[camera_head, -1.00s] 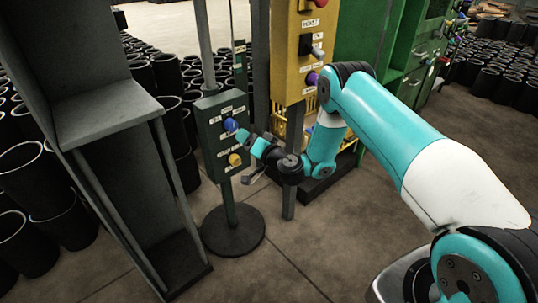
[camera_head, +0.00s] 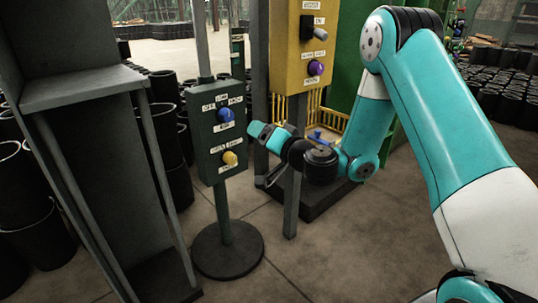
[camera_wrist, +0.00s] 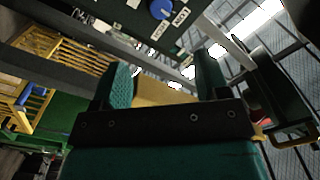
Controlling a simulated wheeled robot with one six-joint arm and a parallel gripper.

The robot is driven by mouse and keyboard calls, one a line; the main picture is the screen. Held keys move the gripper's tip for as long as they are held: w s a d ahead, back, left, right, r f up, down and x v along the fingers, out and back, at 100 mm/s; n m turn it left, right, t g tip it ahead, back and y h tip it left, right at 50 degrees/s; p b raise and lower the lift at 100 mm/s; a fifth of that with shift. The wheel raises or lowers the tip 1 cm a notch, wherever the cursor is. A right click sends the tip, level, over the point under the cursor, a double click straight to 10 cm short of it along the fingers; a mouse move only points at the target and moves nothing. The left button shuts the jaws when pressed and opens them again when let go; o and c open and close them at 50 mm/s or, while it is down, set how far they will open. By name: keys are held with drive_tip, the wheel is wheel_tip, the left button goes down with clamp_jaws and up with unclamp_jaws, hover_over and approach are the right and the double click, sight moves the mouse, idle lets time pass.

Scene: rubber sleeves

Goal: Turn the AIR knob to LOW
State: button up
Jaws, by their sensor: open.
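A green control panel (camera_head: 207,150) on a post carries a blue knob (camera_head: 224,115) above a yellow knob (camera_head: 229,158). Small white labels surround both knobs. They are too small to read, so I cannot tell which knob is AIR or where either one points. My gripper (camera_head: 258,130) is just right of the panel, apart from both knobs, level between them. In the wrist view, my open gripper (camera_wrist: 165,80) has its two teal fingers spread. The blue knob (camera_wrist: 160,9) shows at the top edge there, beyond the fingers, with white labels beside it.
A yellow panel (camera_head: 296,52) with a black switch and a purple knob (camera_head: 315,68) stands behind, to the right. A grey metal frame (camera_head: 95,88) is close on the left. Black rubber sleeves (camera_head: 30,200) crowd the left floor. The panel's round base (camera_head: 227,250) stands on open floor.

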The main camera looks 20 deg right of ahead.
drive_tip(key=shift+b+v, duration=0.55)
drive_tip(key=shift+v, duration=0.25)
drive_tip(key=s+a+r+n+g+y, duration=0.2)
drive_tip(key=s+a+n+g+y, duration=0.1)
drive_tip(key=s+a+n+g, duration=0.4)
drive_tip(key=s+a+r+n+g+y, duration=0.25)
drive_tip(key=s+a+y, duration=0.2)
drive_tip(key=a, duration=0.35)
drive_tip(key=s+d+f+n+g+h, duration=0.15)
drive_tip(key=s+g+h, duration=0.25)
drive_tip(key=s, duration=0.6)
drive_tip(key=s+d+n+g+h, duration=0.2)
drive_tip(key=s+d+g+h, duration=0.15)
drive_tip(key=s, duration=0.65)
wheel_tip(320, 180, up, 37)
drive_tip(key=s+h+p, duration=0.1)
drive_tip(key=p, duration=3.6)
drive_tip(key=shift+d+m, duration=0.15)
drive_tip(key=shift+m, duration=0.15)
